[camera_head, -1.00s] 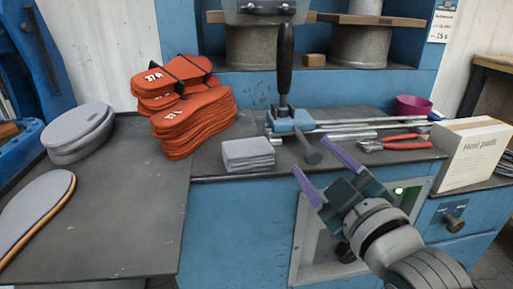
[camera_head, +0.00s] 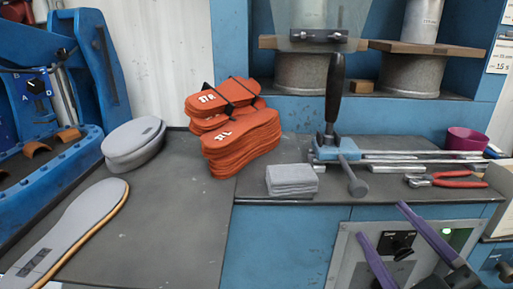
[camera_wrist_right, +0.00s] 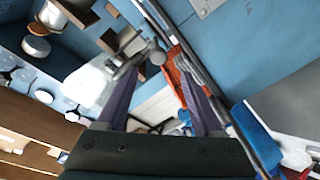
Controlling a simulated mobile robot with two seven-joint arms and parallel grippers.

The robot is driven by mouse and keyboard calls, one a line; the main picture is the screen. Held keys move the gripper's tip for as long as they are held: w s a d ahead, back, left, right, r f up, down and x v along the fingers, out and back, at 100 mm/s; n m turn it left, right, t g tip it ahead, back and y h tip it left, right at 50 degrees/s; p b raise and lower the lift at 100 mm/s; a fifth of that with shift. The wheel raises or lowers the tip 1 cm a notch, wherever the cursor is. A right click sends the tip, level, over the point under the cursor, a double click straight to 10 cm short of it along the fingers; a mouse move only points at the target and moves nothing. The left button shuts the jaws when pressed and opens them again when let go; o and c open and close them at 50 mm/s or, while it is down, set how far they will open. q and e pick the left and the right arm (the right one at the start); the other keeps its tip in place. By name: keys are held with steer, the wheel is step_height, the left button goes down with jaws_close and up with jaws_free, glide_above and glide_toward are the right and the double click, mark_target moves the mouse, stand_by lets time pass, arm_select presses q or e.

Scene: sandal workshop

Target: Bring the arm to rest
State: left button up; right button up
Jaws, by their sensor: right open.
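My right gripper (camera_head: 381,221) shows at the lower right of the head view, with two purple fingers spread apart. It is open and empty, in front of the blue cabinet's control panel (camera_head: 347,262). In the right wrist view the fingers of the right gripper (camera_wrist_right: 157,78) are also apart, with nothing held between them. The rest of the right arm is mostly cut off by the picture's edge. My left gripper is not in view.
A grey stack of pads (camera_head: 292,180), a black-handled tool (camera_head: 334,95), red pliers (camera_head: 447,180) and a purple bowl (camera_head: 467,140) stand on the worktop behind the gripper. Red sole stacks (camera_head: 240,143) and a grey sole (camera_head: 68,228) lie further left.

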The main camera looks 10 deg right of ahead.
steer(key=s+a+r+m+g+y+p, duration=0.1)
steer(key=s+a+r+m+g+p, duration=0.15)
steer(key=s+r+g+p, duration=0.7)
steer(key=s+a+r+m+g+y+p, duration=0.1)
steer(key=s+a+r+m+g+p, duration=0.3)
steer(key=s+r+p, duration=0.6)
step_height(320, 180, up, 36)
steer(key=w+d+p, duration=0.2)
steer(key=p, duration=3.7)
steer(key=shift+w+f+n+g, duration=0.15)
steer(key=shift+n+g, duration=0.2)
steer(key=shift+g, duration=0.1)
